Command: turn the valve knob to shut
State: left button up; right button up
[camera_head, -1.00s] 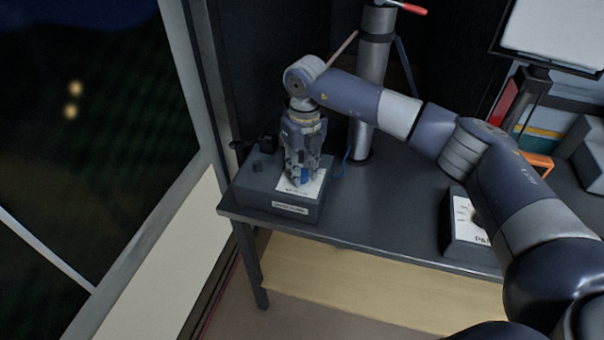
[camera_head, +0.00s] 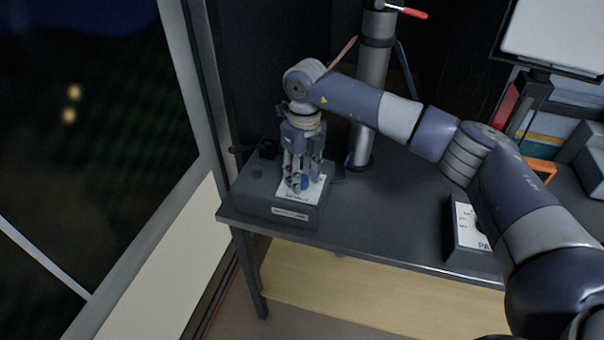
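A dark grey box (camera_head: 262,201) with a labelled front and a white plate on top sits at the left end of the dark table. A blue knob (camera_head: 306,183) shows on the plate, partly hidden by fingers. My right gripper (camera_head: 303,184) points straight down over the plate, with its fingertips around or right beside the knob. Whether the fingers press on the knob is too small to tell. The knob's pointer and the plate's print cannot be read. My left gripper is not in view.
A metal post (camera_head: 372,85) with a red-tipped lever (camera_head: 412,12) stands behind the box. A second box (camera_head: 465,238) with a white plate sits to the right, partly behind my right arm. The table (camera_head: 385,215) between the two boxes is bare.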

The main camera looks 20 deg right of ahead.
aim_at(304, 177)
dwell(0.3)
notch_tip(304, 177, up, 12)
jog(key=shift+d, duration=0.25)
dwell(0.6)
